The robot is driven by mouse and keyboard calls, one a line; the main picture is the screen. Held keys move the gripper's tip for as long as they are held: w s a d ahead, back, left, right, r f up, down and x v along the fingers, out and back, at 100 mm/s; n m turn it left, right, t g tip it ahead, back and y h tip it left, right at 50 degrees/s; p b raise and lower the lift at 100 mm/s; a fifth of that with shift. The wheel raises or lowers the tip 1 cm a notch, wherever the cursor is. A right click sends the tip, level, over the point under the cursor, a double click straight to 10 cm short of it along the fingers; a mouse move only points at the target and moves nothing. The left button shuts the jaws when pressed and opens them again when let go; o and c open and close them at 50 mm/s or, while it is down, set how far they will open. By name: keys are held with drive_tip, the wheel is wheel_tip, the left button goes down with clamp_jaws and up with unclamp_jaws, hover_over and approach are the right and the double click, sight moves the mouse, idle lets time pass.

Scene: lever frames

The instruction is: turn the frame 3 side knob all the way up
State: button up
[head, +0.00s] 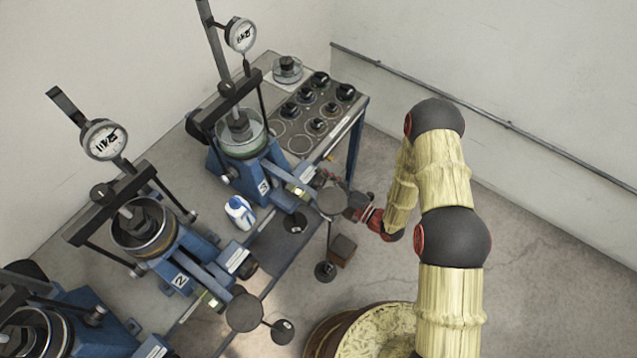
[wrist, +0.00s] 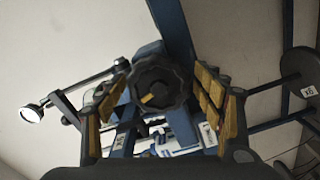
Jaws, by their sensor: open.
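Frame 3 (head: 250,165) is the blue lever frame nearest my arm in the head view, with a "3" label on its front. My gripper (head: 352,204) is beside its right end, partly hidden behind a round grey disc. In the wrist view a black lobed side knob (wrist: 160,82) with a yellow mark lies between the fingers of my gripper (wrist: 158,92). The fingers are open, one on each side of the knob, and a gap shows on the right. The mark points to the lower left of the knob. The knob cannot be made out in the head view.
Frame 2 (head: 178,262) and another blue frame stand to the left. A bench with black weights (head: 318,124) is behind frame 3. Round grey discs on rods (head: 246,312) stand in front of the frames. A round bin (head: 325,335) is on the floor.

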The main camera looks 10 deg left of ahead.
drive_tip(key=shift+p+v, duration=0.3)
drive_tip(key=shift+v, duration=2.7)
drive_tip(key=shift+r, duration=0.1)
